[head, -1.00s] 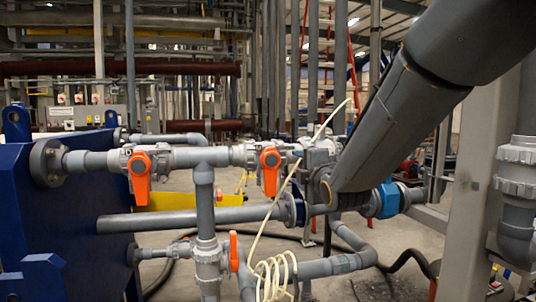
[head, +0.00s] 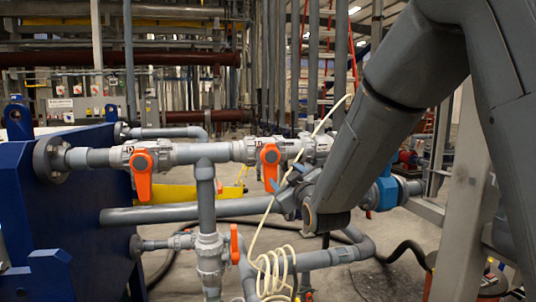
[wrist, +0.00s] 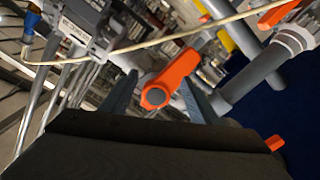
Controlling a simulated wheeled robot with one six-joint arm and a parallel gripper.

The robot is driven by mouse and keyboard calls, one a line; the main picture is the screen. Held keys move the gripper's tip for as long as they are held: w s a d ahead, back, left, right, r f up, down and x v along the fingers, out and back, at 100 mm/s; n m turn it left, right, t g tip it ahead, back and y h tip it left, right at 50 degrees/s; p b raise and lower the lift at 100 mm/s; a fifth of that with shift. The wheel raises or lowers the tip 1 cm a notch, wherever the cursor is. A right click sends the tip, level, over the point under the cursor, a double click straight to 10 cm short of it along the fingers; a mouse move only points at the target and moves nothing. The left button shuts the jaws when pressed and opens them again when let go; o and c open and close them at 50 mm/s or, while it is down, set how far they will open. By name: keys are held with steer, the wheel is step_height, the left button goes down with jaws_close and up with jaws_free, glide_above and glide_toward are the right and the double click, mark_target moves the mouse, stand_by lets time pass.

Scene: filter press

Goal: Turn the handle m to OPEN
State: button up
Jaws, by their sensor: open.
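Two orange handles sit on the upper grey pipe, a left one (head: 142,174) and a middle one (head: 269,166), both with levers pointing down. A smaller orange handle (head: 234,244) stands upright on the lower pipe. I cannot read which one is marked m. My gripper (head: 279,190) is close to the middle handle, at its lower right. In the wrist view, an orange handle (wrist: 172,79) with a grey round hub shows between the open fingers of my gripper (wrist: 160,84). Whether the fingers touch it, I cannot tell.
A cream hose (head: 261,232) hangs in loops near my gripper and crosses the wrist view (wrist: 145,43). A blue press body (head: 60,215) stands at the left. A blue fitting (head: 385,192) and a grey post (head: 463,200) are at the right.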

mark_target(271, 175)
steer(key=w+a+m, duration=0.1)
steer(key=w+m, duration=0.1)
steer(key=w+a+f+m+b, duration=0.1)
steer(key=w+a+m, duration=0.1)
steer(key=w+a+m+b, duration=0.1)
steer(key=w+m, duration=0.1)
steer(key=shift+w+a+f, duration=0.15)
steer(key=shift+w+a, duration=0.1)
steer(key=shift+a, duration=0.15)
